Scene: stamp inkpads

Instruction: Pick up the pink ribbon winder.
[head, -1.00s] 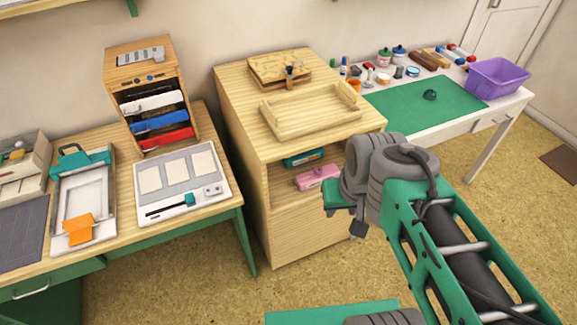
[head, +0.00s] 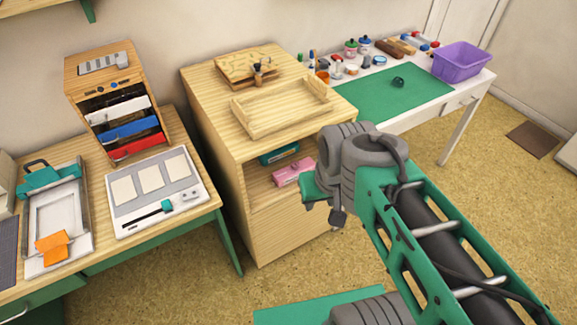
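A small pink item (head: 292,172), which looks like the pink ribbon winder, sits in the open shelf space of the wooden cabinet (head: 225,135). A teal item (head: 279,154) sits behind it in the same space. My gripper (head: 325,205) is in front of the cabinet opening, just right of the pink item in the picture, and overlaps its edge. I cannot tell the gap in depth between them. The wrist hides most of the fingers, so I cannot see whether they are open or shut. Nothing is visible in the gripper.
A wooden tray (head: 240,117) lies on the cabinet top. A desk with a white stamping board (head: 155,222) stands left. A white table with a green mat (head: 350,110) and purple bin (head: 459,61) stands behind right.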

